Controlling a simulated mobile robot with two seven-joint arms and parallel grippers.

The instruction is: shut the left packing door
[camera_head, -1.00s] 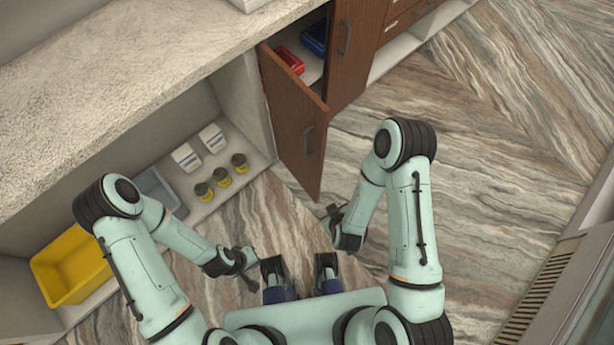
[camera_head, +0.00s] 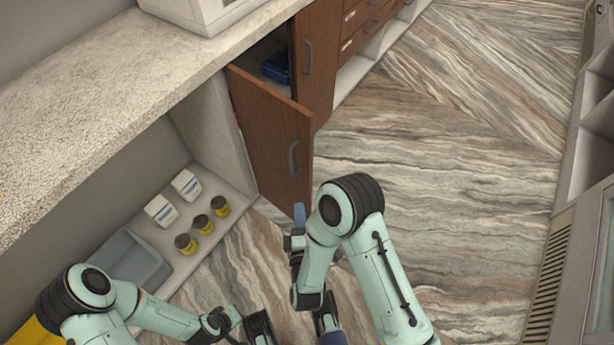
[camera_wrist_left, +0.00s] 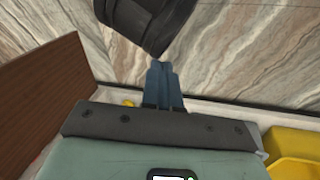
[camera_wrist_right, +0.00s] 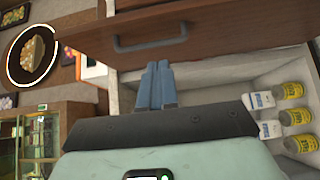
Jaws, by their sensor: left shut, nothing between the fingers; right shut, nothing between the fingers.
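The left packing door (camera_head: 268,135) is a brown wooden panel standing open from the cabinet under the counter. Its grey bar handle (camera_head: 293,157) is near its free edge. My right gripper (camera_head: 299,214) is shut and empty, with blue fingers pointing up, just below the door's lower free corner in the head view. In the right wrist view the fingers (camera_wrist_right: 160,70) lie below the handle (camera_wrist_right: 150,40) in the picture; contact is not visible. My left gripper (camera_wrist_left: 163,70) is shut and empty, low over the floor; the door's brown panel (camera_wrist_left: 40,100) is at left there.
A blue tray (camera_head: 276,66) sits inside the open cabinet. A shut brown door (camera_head: 317,60) adjoins it. The open shelf at left holds several yellow-labelled jars (camera_head: 203,224), white boxes (camera_head: 161,210) and a grey tray (camera_head: 125,262). The striped floor to the right is clear.

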